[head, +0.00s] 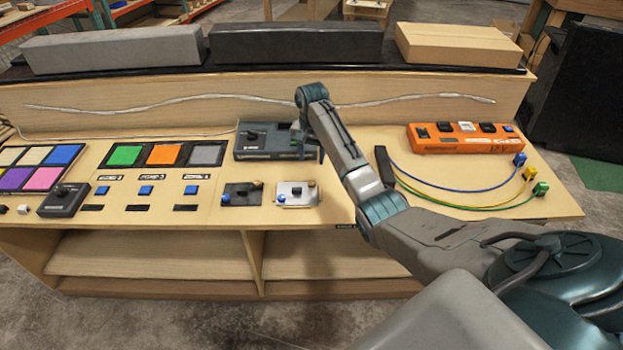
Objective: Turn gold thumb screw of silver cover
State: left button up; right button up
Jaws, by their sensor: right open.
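The silver cover (291,203) is a small bright plate on the front part of the desk. A blue screw (281,198) is at its left and a dark knob is near its middle. A small screw (311,183) is at its upper right corner; I cannot tell its colour at this size. My right gripper (308,155) is open and empty, pointing down above and behind the silver cover, in front of the dark grey box. It does not touch the cover. My left gripper is not in view.
A dark cover (242,196) with gold and blue screws lies left of the silver one. The dark grey box (262,142) stands behind. An orange power strip (463,138) and coloured cables (450,191) are at the right. Coloured panels (165,155) and blue buttons fill the left.

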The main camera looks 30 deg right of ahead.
aim_at(311, 183)
notch_tip(311, 183, down, 10)
jog(key=shift+f+p, duration=0.1)
jog(key=shift+p, duration=0.55)
grip_shut()
